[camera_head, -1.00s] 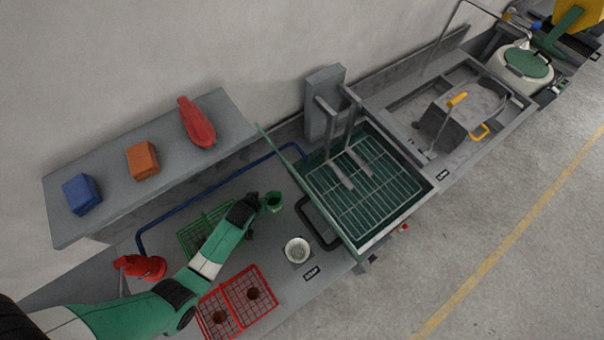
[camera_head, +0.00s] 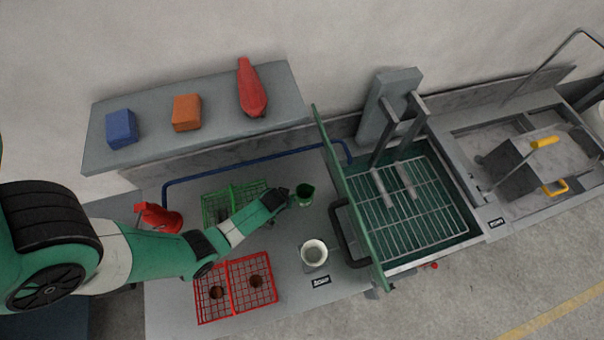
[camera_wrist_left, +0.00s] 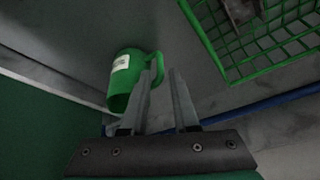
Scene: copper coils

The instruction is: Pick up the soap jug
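The soap jug, which I take to be the green jug (camera_head: 305,196), stands on the grey bench left of the green-lidded sink. In the left wrist view the jug (camera_wrist_left: 125,78) shows a white label and a handle on its right side. My left gripper (camera_head: 287,199) is just left of the jug. In the wrist view its two fingers (camera_wrist_left: 166,72) are apart, and the handle lies close to the left fingertip. I cannot tell whether they touch. Nothing is held. My right gripper is not in view.
A green wire basket (camera_head: 232,205) is beside my left arm. Red wire baskets (camera_head: 236,290) and a white cup (camera_head: 314,254) are nearer the front. A red can (camera_head: 158,217) is at the left. A blue pipe (camera_head: 240,167) runs behind, below the shelf (camera_head: 215,109).

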